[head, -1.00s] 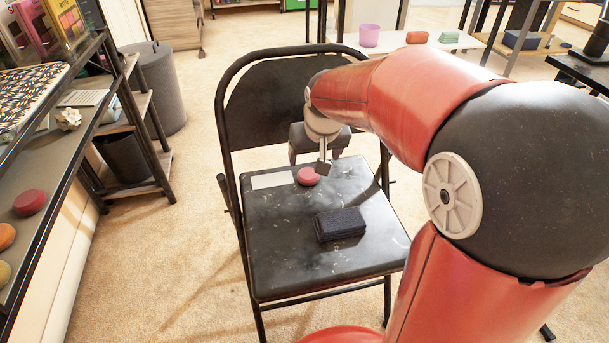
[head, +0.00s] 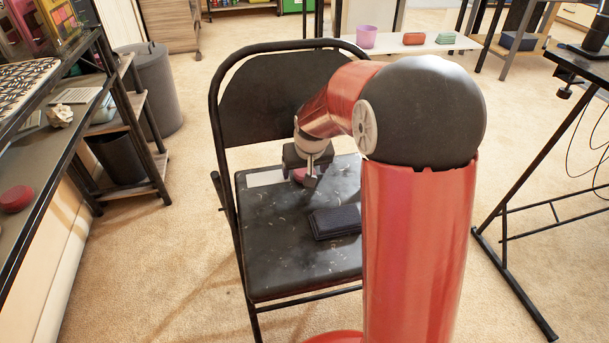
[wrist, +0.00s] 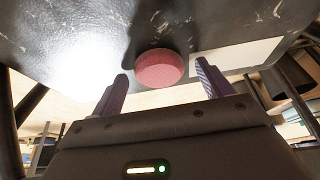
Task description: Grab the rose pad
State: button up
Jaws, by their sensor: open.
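The rose pad (head: 299,174) is a small round pinkish-red disc on the seat of the black folding chair (head: 262,222). In the head view my gripper (head: 308,177) is right at it and hides part of it. In the wrist view the pad (wrist: 159,68) lies beyond and between the two spread fingers of my gripper (wrist: 162,88). The fingers are open with nothing between their tips that I can see. I cannot tell whether a finger touches the pad.
A dark rectangular block (head: 336,222) lies on the seat nearer the front. A pale flat strip (head: 266,178) lies left of the pad. The chair's backrest (head: 285,97) stands behind. A shelf unit (head: 50,165) with another red round object (head: 16,199) is at the left.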

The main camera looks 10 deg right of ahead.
jog(key=shift+c, duration=0.5)
jog(key=c, duration=1)
jog(key=shift+o, duration=0.2)
jog(key=shift+r, duration=0.15)
